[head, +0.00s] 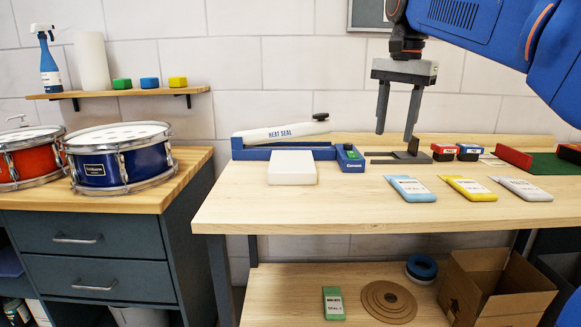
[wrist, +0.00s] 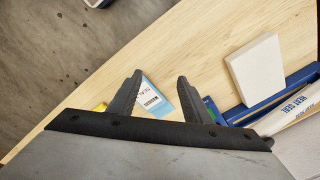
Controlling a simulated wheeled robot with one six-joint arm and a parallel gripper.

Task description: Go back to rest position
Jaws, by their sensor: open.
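My gripper (head: 397,112) hangs from my blue arm above the back of the workbench (head: 270,210), fingers pointing down, open. Nothing shows between its fingers in the head view. In the wrist view my gripper (wrist: 158,80) is also open. A blue packet (wrist: 155,98) shows beyond the gap between the fingers, lying on the bench below. The same blue packet (head: 410,188) lies flat on the bench in the head view, beside a yellow packet (head: 469,188) and a grey packet (head: 522,188).
A heat sealer (head: 285,132) with a white block (head: 292,171) in front stands left of my gripper. A dark metal stand (head: 408,155) sits below it. Red and blue small boxes (head: 469,151) lie to the right. Drums (head: 118,160) stand on the left cabinet.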

